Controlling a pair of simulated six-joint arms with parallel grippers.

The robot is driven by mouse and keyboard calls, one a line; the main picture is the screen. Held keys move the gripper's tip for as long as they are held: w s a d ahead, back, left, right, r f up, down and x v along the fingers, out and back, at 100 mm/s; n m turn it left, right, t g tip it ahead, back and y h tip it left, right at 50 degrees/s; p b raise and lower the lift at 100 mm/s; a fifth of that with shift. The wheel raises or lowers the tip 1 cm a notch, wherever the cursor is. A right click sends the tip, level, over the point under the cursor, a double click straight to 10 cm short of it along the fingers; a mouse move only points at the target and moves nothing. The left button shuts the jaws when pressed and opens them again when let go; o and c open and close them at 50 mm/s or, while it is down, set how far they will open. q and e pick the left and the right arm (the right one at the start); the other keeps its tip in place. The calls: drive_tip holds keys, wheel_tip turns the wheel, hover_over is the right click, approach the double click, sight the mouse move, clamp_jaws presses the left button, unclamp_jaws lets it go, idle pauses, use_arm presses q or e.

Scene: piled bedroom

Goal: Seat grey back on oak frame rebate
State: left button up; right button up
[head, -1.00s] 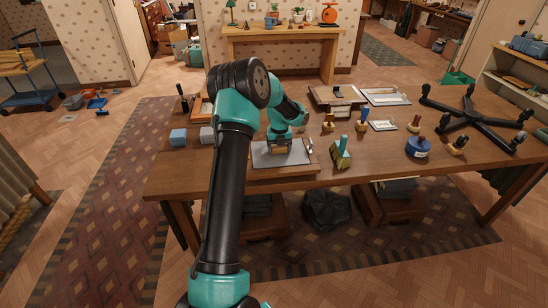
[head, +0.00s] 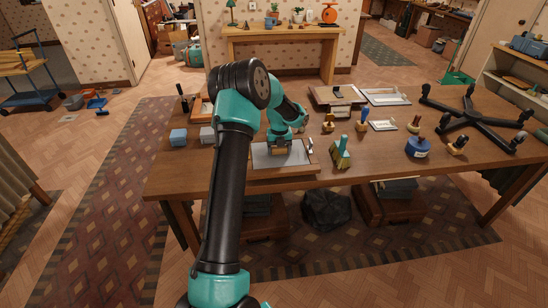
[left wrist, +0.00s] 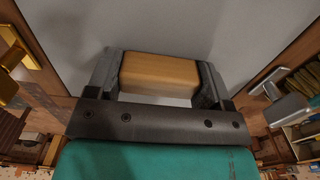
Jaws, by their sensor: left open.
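The grey back (head: 263,160) is a flat grey panel on the brown table. It lies within the wooden border of the oak frame (head: 285,173); whether it sits fully down in the rebate I cannot tell. It fills the upper part of the left wrist view (left wrist: 150,25). A light wooden block (left wrist: 160,74) stands on the panel. My left gripper (head: 279,148) is low over the panel, pointing down. Its open fingers stand on both sides of the block. My arm hides part of the frame's left side. My right gripper is not in view.
Two blue-grey blocks (head: 178,138) stand left of the arm. A green-and-wood brush (head: 341,152) stands close to the frame's right. Stamps, a blue round tin (head: 417,146) and a black star-shaped base (head: 478,120) occupy the table's right side. The front centre-right table edge is clear.

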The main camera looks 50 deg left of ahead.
use_arm(q)
drive_tip(key=o, duration=0.8)
drive_tip(key=shift+o, duration=0.2)
drive_tip(key=shift+r, duration=1.75)
drive_tip(key=shift+o, duration=0.8)
drive_tip(key=shift+c, duration=0.8)
drive_tip(key=shift+r, duration=0.15)
